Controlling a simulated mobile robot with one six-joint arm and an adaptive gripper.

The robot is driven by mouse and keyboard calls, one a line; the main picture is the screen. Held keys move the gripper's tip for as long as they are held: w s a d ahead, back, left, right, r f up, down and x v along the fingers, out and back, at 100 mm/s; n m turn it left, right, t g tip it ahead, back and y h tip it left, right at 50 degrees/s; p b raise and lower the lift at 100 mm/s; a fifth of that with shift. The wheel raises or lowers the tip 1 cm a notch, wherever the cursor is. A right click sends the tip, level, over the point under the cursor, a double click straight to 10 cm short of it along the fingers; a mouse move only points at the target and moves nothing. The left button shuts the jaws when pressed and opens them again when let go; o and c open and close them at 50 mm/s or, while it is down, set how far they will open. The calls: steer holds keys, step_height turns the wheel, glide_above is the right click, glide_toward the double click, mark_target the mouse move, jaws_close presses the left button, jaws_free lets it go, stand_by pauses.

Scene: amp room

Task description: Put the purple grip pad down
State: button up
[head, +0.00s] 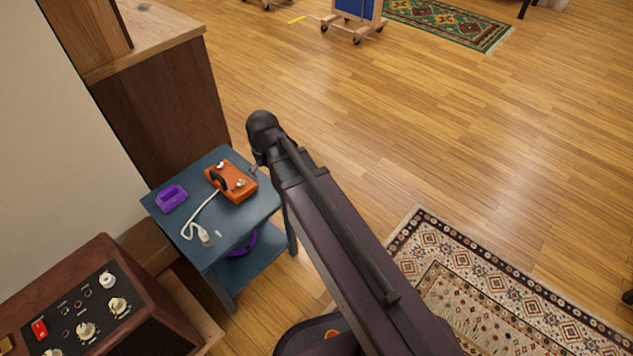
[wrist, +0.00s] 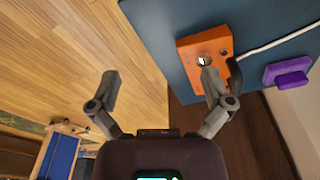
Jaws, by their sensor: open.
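The purple grip pad (head: 171,197) lies on the blue-grey side table (head: 206,257), near its left edge in the head view. It also shows at the right of the wrist view (wrist: 288,74), lying on the tabletop. My gripper (wrist: 160,85) is open with nothing between its fingers. One finger is over or beside the orange box (wrist: 206,50), and the other is over the wood floor. The pad is well apart from the fingers. In the head view my arm hides most of the gripper, at the table's right side.
The orange box (head: 236,183) with a black handle and white cable (head: 203,212) takes up the table's far side. A purple object (head: 243,243) is on the lower shelf. A wooden cabinet (head: 167,115) stands behind, a brown amplifier (head: 100,312) in front.

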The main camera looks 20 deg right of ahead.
steer(key=s+d+m+g, duration=0.1)
steer(key=s+d+m, duration=0.1)
steer(key=s+d, duration=0.5)
steer(key=d, duration=0.5)
steer(key=shift+s+g, duration=0.3)
steer(key=shift+s, duration=0.05)
step_height(320, 180, up, 35)
steer(key=p, duration=3.5)
steer(key=c, duration=0.6)
steer(key=shift+d, duration=0.1)
